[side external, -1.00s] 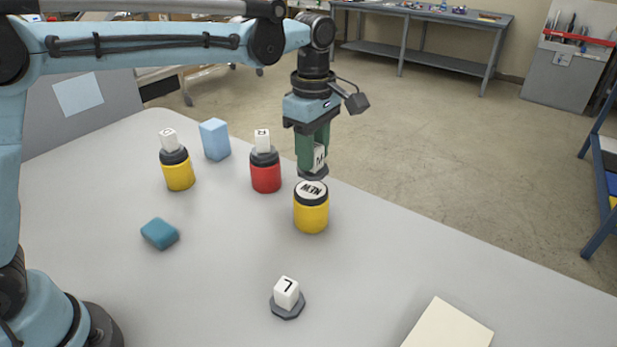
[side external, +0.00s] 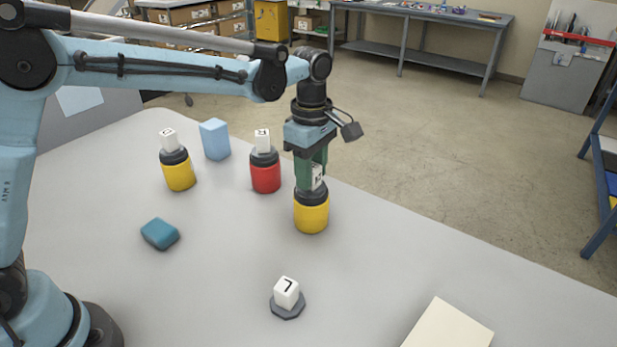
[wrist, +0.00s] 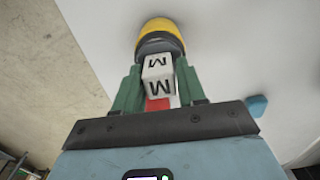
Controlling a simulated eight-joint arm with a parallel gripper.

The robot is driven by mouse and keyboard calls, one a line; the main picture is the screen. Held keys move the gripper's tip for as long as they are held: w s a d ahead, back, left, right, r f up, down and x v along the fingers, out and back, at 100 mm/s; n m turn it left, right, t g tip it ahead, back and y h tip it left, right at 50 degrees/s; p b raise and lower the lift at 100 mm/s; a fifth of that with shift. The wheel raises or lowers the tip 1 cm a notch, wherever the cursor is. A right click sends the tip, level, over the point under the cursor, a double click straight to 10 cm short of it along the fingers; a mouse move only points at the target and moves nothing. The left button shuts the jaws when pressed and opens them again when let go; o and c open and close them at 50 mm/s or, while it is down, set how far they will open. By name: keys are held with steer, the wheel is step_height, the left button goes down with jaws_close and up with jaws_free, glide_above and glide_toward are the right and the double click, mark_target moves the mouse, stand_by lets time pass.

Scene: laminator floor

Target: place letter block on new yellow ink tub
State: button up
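The white letter block marked M (side external: 318,178) is between the green fingers of my gripper (side external: 311,181), which is shut on it. The block also shows in the wrist view (wrist: 158,72), upright between both fingers (wrist: 158,80). Its dark base is at the top of the yellow ink tub (side external: 311,214) and appears to touch it. The tub's lid label is now hidden by the block and gripper. In the wrist view the tub (wrist: 161,28) lies just beyond the block, in line with it.
Left of my gripper stand a red tub (side external: 265,178) and another yellow tub (side external: 180,176), each with a letter block on top. A light blue block (side external: 214,140), a teal block (side external: 160,234) and an L block (side external: 286,293) sit on the grey table (side external: 225,270).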

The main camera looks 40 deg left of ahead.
steer(key=o, duration=0.3)
steer(key=shift+o, duration=0.2)
step_height(320, 180, up, 12)
steer(key=s+a+m+t, duration=0.3)
steer(key=s+a+m, duration=0.4)
steer(key=s+m, duration=0.1)
steer(key=s+a+f+m+t, duration=0.4)
steer(key=s+f+m, duration=0.5)
steer(key=m, duration=0.1)
steer(key=shift+a, duration=0.25)
